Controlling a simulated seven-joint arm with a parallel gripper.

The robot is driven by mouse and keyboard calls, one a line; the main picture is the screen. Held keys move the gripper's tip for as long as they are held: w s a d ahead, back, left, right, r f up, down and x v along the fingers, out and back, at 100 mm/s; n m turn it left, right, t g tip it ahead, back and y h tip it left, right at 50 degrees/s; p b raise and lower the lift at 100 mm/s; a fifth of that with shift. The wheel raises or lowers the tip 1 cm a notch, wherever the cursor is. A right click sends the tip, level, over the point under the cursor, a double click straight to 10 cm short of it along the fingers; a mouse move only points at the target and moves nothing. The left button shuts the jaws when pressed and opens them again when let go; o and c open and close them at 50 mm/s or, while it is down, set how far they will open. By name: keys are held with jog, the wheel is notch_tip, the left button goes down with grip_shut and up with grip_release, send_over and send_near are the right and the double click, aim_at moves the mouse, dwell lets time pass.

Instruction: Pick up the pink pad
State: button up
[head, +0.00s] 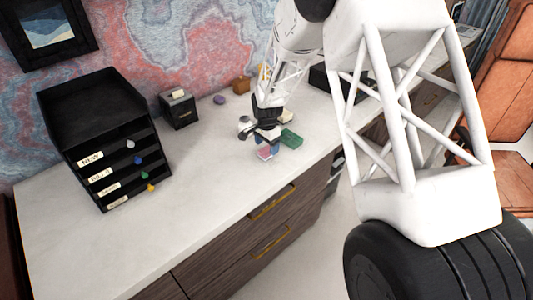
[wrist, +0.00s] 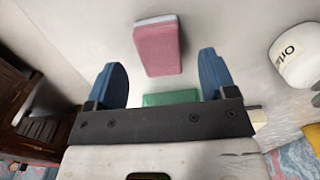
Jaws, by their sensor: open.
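The pink pad (wrist: 158,48) is a small block with a pink face and a pale edge. It lies on the white desktop, ahead of the fingertips and between their lines in the wrist view. In the head view the pink pad (head: 264,154) shows just below the gripper, partly hidden by it. My gripper (wrist: 164,72) has two blue fingers spread wide apart with nothing between them. In the head view my gripper (head: 268,144) is low over the desktop, close to the pad. I cannot tell whether a finger touches the pad.
A green block (head: 291,139) lies right beside the gripper; it also shows in the wrist view (wrist: 170,98). A white labelled cup (wrist: 298,56) stands to the right in the wrist view. A black drawer organizer (head: 104,135) and a small black box (head: 179,108) stand left. The front desktop is clear.

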aim_at(266, 150)
jog(key=shift+f, duration=1.65)
jog(key=shift+c, duration=0.2)
jog(key=c, duration=1)
jog(key=shift+r, duration=0.1)
jog(key=shift+c, duration=0.2)
jog(key=shift+r, duration=0.7)
notch_tip(266, 150, up, 2)
jog(key=shift+r, duration=0.1)
jog(key=s+d+r, duration=0.1)
jog(key=s+d, duration=0.3)
jog(key=s, duration=1.1)
jog(key=shift+s+d, duration=0.15)
jog(key=shift+s, duration=0.1)
jog(key=shift+r, duration=0.1)
